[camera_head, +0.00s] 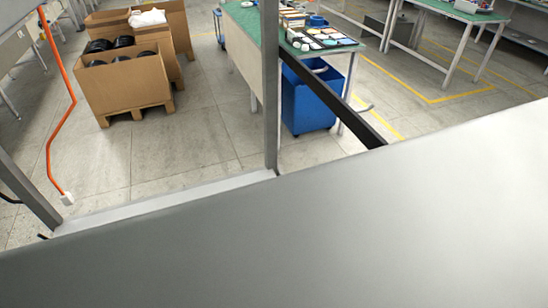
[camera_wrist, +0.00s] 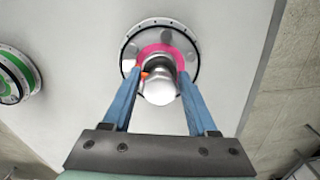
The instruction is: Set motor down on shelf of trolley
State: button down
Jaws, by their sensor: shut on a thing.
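In the wrist view, a round silver motor (camera_wrist: 160,50) with a pink ring and a shiny knob at its centre lies ahead of my gripper (camera_wrist: 159,75). The two blue fingers are shut on this central part, one on each side. The motor's disc faces a flat pale grey surface (camera_wrist: 235,40), seemingly the trolley shelf. Whether it touches that surface or hangs just above it, I cannot tell. A second motor (camera_wrist: 14,75) with a green ring sits on the surface at the left, cut by the picture edge. My gripper and the motors are not in the head view.
The surface ends at a slanting edge right of the motor. In the head view, a large grey panel (camera_head: 300,235) fills the foreground, with metal posts (camera_head: 270,90) behind it. Beyond are cardboard boxes (camera_head: 125,90), a blue bin (camera_head: 310,102) and workbenches (camera_head: 240,50).

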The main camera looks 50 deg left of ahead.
jog(key=shift+w+a+f, duration=0.1)
jog(key=shift+w+f, duration=0.05)
jog(key=shift+f, duration=0.8)
jog(key=shift+f, duration=0.15)
jog(key=shift+c, duration=0.9)
grip_release()
jog(key=shift+f, duration=0.1)
notch_tip(320, 180, up, 11)
jog(key=shift+p, duration=0.55)
jog(key=shift+r, duration=0.65)
jog(key=shift+s, duration=0.2)
